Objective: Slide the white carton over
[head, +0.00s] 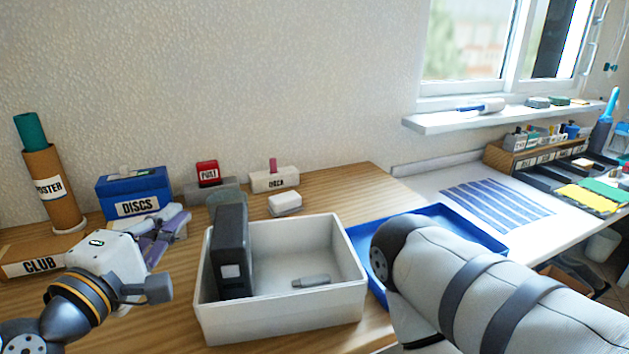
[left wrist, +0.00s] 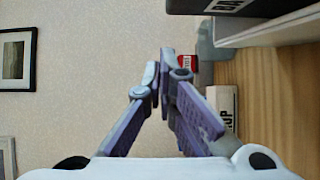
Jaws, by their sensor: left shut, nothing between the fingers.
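A small white block (head: 285,203), the likeliest white carton, lies on the wooden desk behind the white bin. My left gripper (head: 176,214) is to its left, in front of the blue DISCS box, apart from the block. Its purple fingers also show in the left wrist view (left wrist: 163,72), with the tips together and nothing held. I cannot make out the white block for sure in the left wrist view. My right arm crosses the lower right; its gripper is not in view.
The white bin (head: 345,303) holds a dark upright box (head: 232,250) and a small grey piece (head: 311,281). A blue DISCS box (head: 133,190), a red-topped block (head: 207,174) and a white labelled block (head: 274,181) stand near the wall. A blue tray (head: 470,222) lies right.

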